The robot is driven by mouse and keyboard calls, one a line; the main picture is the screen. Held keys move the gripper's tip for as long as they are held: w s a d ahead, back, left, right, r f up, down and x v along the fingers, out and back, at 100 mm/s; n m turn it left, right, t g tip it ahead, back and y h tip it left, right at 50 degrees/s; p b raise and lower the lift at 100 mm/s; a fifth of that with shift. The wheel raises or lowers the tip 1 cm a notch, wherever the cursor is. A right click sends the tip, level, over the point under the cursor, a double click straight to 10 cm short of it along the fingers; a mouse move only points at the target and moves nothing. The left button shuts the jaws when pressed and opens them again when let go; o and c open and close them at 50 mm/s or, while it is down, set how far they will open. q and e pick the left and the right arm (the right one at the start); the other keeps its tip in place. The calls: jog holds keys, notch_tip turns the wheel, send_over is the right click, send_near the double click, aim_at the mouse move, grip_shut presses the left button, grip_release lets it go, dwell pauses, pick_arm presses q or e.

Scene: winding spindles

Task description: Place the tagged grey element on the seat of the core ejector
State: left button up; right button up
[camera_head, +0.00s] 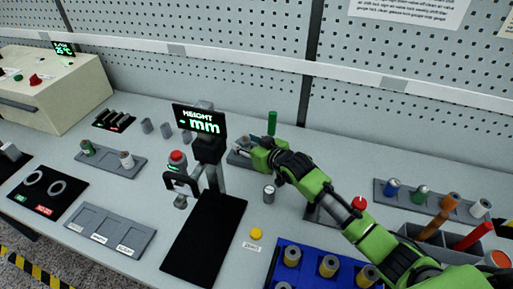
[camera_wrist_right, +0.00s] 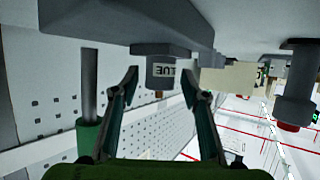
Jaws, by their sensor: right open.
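A grey element with dark lettering (camera_wrist_right: 163,72) stands on a grey block (camera_wrist_right: 130,22) in the right wrist view, which shows the scene upside down. My right gripper (camera_wrist_right: 163,82) is open, with one finger on each side of the element; I cannot tell whether they touch it. In the head view, my right gripper (camera_head: 244,146) is at the grey device (camera_head: 236,160) right of the height display, and hides most of it. The device seems to be the core ejector. A green-ended rod (camera_head: 272,122) rises beside it and shows in the wrist view (camera_wrist_right: 90,130). My left gripper is out of view.
The height gauge (camera_head: 208,148) with a red knob (camera_head: 177,157) stands just left of the gripper. A blue tray (camera_head: 300,276) with several spools and a spool rack (camera_head: 405,200) are to the right.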

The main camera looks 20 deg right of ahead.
jog(key=b+v, duration=0.1)
jog(key=v, duration=1)
jog(key=shift+s, duration=0.1)
jog(key=shift+f, duration=0.1)
